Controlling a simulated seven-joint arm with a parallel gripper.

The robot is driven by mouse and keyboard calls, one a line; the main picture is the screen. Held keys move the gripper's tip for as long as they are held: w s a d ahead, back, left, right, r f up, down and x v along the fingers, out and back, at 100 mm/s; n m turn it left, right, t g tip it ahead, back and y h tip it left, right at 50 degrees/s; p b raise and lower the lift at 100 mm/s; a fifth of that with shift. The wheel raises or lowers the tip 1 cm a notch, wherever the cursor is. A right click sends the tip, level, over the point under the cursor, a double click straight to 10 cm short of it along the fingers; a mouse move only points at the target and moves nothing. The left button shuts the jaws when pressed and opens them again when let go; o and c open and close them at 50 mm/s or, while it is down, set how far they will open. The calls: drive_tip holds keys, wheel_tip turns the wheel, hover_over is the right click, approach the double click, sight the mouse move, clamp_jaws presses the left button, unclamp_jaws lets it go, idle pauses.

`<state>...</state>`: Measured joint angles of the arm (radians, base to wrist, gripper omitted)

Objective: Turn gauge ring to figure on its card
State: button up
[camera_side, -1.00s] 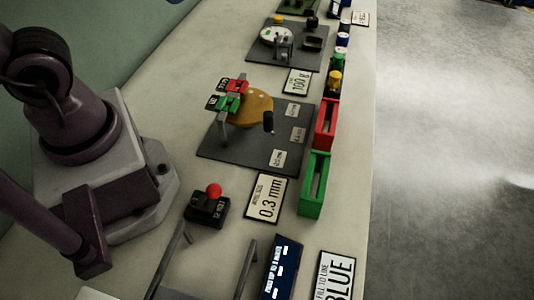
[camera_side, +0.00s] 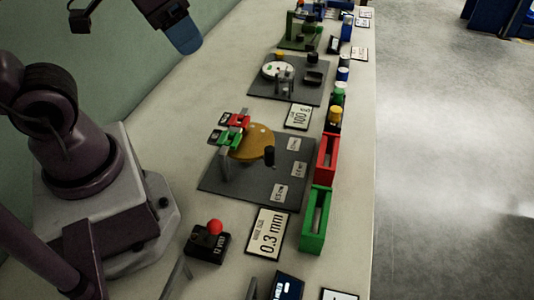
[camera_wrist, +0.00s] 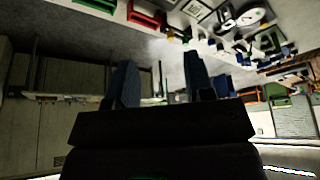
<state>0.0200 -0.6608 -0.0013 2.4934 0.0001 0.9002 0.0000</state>
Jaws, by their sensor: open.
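I take the gauge ring to be the orange disc (camera_side: 245,143) with a short black peg (camera_side: 269,156) on its right edge. It sits on a dark plate (camera_side: 225,185) with several small white figure labels (camera_side: 299,170), too small to read surely. The card (camera_side: 268,235) in front of the plate reads 0.3 mm. Red and green blocks (camera_side: 236,122) stand at the disc's back left. My gripper (camera_wrist: 160,75) is open and empty, its two blue fingers apart in the wrist view. In the side view one blue finger (camera_side: 180,34) shows at the top, far from the disc.
A red tray (camera_side: 326,158) and a green tray (camera_side: 316,220) stand right of the plate. A black box with a red knob (camera_side: 214,227) is front left. Another plate with a white dial (camera_side: 279,70) lies behind. The bench is bare left of the plates.

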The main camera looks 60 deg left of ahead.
sight(270, 149)
drive_tip(key=shift+w+d+f+m+g, duration=1.25)
drive_tip(key=shift+w+f+m, duration=0.45)
drive_tip(key=shift+w+f, duration=1.6)
drive_tip(key=shift+w+d+f+m+g, duration=1.3)
drive_tip(key=shift+w+f, duration=1.25)
drive_tip(key=shift+f, duration=1.3)
drive_tip(key=shift+m+t, duration=0.25)
drive_tip(key=shift+m, duration=0.15)
wheel_tip(270, 149, down, 12)
drive_tip(key=shift+r, duration=0.1)
clamp_jaws()
